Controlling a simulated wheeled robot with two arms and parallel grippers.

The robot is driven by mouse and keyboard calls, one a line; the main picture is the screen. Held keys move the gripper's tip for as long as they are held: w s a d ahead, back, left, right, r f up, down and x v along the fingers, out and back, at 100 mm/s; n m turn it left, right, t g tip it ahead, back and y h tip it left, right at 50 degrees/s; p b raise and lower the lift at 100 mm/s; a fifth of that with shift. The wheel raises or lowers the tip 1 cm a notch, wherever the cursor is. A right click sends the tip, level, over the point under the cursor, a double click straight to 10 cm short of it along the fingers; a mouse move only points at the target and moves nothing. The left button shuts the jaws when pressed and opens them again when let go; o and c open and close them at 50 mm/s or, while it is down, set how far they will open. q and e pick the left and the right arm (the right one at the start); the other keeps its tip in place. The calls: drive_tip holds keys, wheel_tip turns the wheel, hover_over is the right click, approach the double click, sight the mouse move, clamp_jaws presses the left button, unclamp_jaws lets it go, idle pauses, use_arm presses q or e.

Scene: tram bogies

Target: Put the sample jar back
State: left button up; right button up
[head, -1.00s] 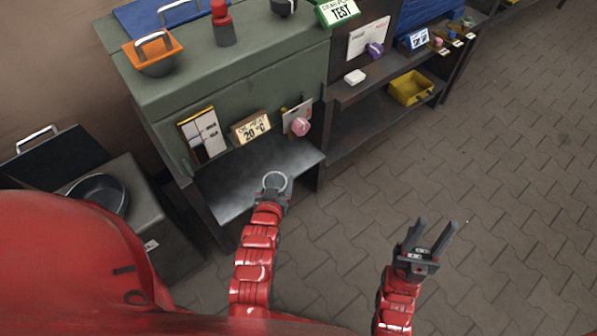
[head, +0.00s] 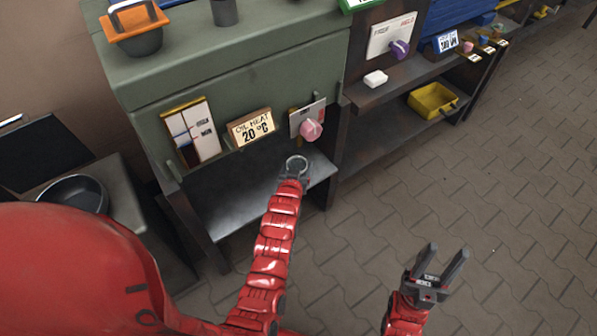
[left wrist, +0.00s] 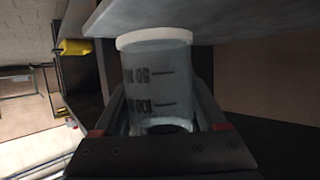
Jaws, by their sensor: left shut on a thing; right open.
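The sample jar (left wrist: 158,85) is translucent with a pale rim and dark graduation marks, and it fills the middle of the left wrist view. My left gripper (left wrist: 160,120) is shut on it. In the head view the jar (head: 297,163) shows as a pale ring at the end of my left arm. There my left gripper (head: 293,177) is at the front of the grey shelf (head: 250,195) under the green cabinet. I cannot tell whether the jar touches the shelf. My right gripper (head: 441,268) is open and empty over the paved floor.
The green cabinet (head: 240,90) carries an "OIL HEAT 20 °C" sign (head: 251,128) and a pink knob (head: 311,130). The floor at right is clear.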

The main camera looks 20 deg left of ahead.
use_arm(q)
drive_tip(key=shift+w+a, duration=0.25)
drive_tip(key=shift+w, duration=0.55)
wheel_tip(320, 180, down, 4)
drive_tip(key=shift+r+b, duration=0.15)
drive_tip(key=shift+b, duration=0.65)
drive_tip(key=shift+r, duration=0.1)
